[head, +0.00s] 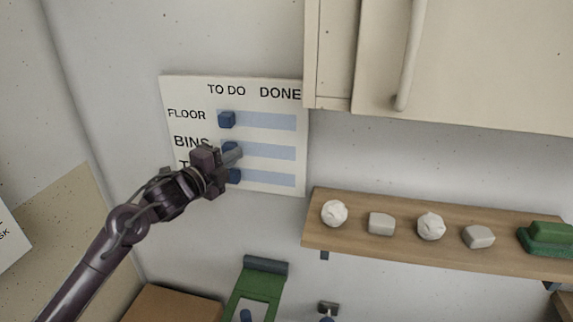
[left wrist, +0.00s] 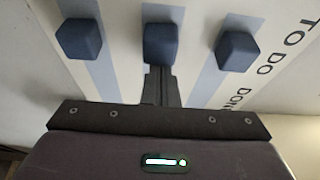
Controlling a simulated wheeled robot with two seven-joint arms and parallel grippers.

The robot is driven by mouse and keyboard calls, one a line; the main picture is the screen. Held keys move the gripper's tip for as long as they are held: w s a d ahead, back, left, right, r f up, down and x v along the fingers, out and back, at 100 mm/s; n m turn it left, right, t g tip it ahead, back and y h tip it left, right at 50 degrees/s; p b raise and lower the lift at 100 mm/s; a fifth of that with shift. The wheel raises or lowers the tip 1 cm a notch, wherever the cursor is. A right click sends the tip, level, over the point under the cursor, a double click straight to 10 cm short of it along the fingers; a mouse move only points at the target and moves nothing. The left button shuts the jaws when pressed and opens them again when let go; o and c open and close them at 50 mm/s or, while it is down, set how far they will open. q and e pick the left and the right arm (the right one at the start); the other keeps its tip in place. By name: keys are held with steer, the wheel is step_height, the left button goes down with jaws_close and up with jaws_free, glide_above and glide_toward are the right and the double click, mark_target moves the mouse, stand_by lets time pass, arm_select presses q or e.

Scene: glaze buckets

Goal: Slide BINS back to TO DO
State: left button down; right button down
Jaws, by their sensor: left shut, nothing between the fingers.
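The white chart (head: 270,180) on the wall has TO DO and DONE columns and pale blue tracks. The dark blue BINS slider (head: 230,146) is at the TO DO end of its track, partly hidden by my left gripper (head: 238,154). In the left wrist view, the BINS slider (left wrist: 161,42) is the middle block. My left gripper's fingertips (left wrist: 158,72) are shut and empty, close on its DONE side. I cannot tell whether they touch it. The FLOOR slider (head: 227,119) and the lowest slider (head: 234,176) also sit at the TO DO end.
A wooden shelf (head: 350,241) at the right holds white crumpled balls, grey blocks and a green item (head: 548,238). A cream cabinet (head: 460,70) hangs above it. A green object (head: 254,285) and a brown box (head: 170,304) are below the chart.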

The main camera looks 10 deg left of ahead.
arm_select(q)
steer(key=shift+a+r, duration=0.1)
steer(key=shift+a, duration=0.05)
steer(key=shift+s+a+b, duration=0.15)
steer(key=shift+s+b, duration=0.2)
steer(key=shift+s, duration=0.05)
steer(key=b+v, duration=0.3)
steer(key=v, duration=0.3)
steer(key=shift+s, duration=0.4)
steer(key=shift+a, duration=0.1)
